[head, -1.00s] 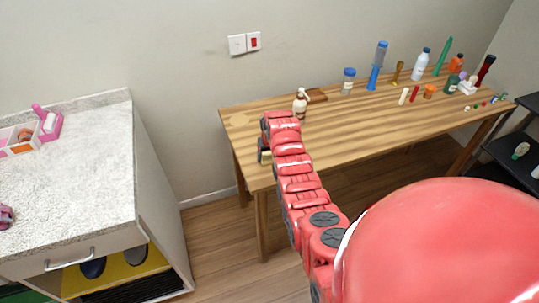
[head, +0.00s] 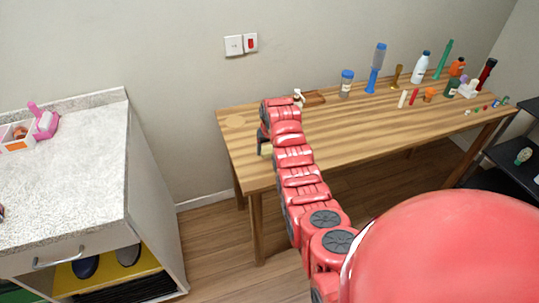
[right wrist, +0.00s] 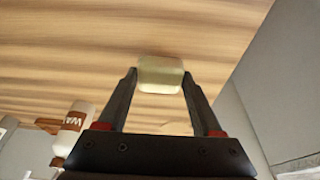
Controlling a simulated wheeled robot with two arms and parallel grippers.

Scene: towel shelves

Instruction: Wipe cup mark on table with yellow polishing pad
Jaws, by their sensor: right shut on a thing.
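The wooden table (head: 350,140) stands against the wall. A faint pale round cup mark (head: 236,121) shows near its left end. My right gripper (right wrist: 160,80) is shut on the yellow polishing pad (right wrist: 160,74), a pale yellow block between its fingertips in the right wrist view. In the head view the pad (head: 266,149) shows only partly beside my red right arm, over the table's left part, to the right of and nearer than the mark. I cannot tell whether the pad touches the tabletop. My left gripper is not in view.
Several bottles, including a blue one (head: 375,68), line the back right. A white counter (head: 75,170) stands at left.

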